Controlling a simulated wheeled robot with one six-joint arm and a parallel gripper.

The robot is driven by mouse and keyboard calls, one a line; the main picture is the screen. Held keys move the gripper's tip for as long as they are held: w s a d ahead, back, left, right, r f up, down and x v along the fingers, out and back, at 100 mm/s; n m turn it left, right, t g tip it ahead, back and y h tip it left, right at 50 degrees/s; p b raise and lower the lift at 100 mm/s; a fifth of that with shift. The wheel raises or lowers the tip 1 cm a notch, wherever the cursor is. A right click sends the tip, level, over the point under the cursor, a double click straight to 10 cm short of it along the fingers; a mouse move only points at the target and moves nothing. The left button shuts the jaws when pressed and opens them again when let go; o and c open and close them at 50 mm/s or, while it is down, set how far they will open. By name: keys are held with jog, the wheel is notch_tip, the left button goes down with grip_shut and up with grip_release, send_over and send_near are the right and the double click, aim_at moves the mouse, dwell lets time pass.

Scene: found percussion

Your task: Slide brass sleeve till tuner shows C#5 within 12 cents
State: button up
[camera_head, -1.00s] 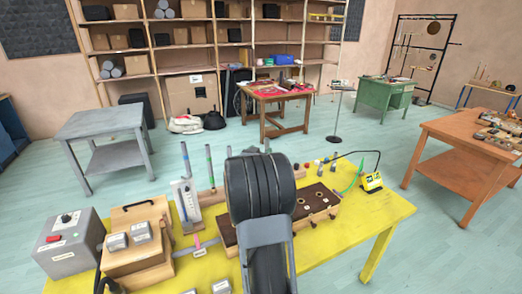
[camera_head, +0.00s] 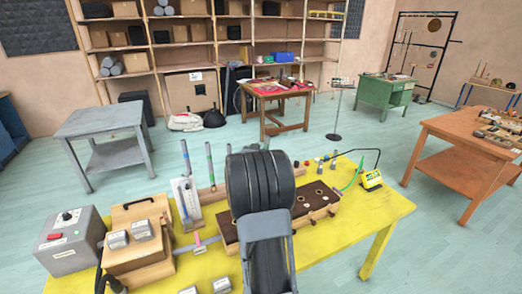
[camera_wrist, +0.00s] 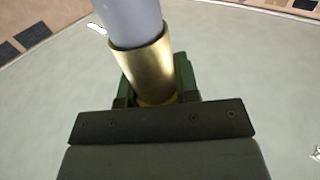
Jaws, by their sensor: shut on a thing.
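In the wrist view, a brass sleeve (camera_wrist: 142,70) sits around a grey pipe (camera_wrist: 130,18). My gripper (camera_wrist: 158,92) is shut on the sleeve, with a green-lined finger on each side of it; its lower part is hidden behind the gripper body. In the head view my black arm covers the gripper and the sleeve. A small yellow device with a screen, likely the tuner (camera_head: 371,180), stands at the right end of the yellow table; its reading is too small to make out.
The yellow table (camera_head: 360,222) carries a dark board with holes (camera_head: 316,202), a white flow gauge (camera_head: 186,203), a wooden bellows box (camera_head: 137,240) and a grey control box (camera_head: 70,240). Thin upright tubes (camera_head: 209,165) stand near my arm. The table's right end is mostly clear.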

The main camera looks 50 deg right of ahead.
jog(key=shift+r, duration=0.45)
dwell(0.4)
jog(key=o, duration=0.9)
jog(key=shift+o, duration=0.2)
jog(key=shift+a, duration=0.15)
jog(key=b+v, duration=0.2)
jog(key=v, duration=1.1)
jog(key=shift+s+a+b, duration=0.15)
jog(key=shift+a+b, duration=0.1)
jog(key=shift+b, duration=0.1)
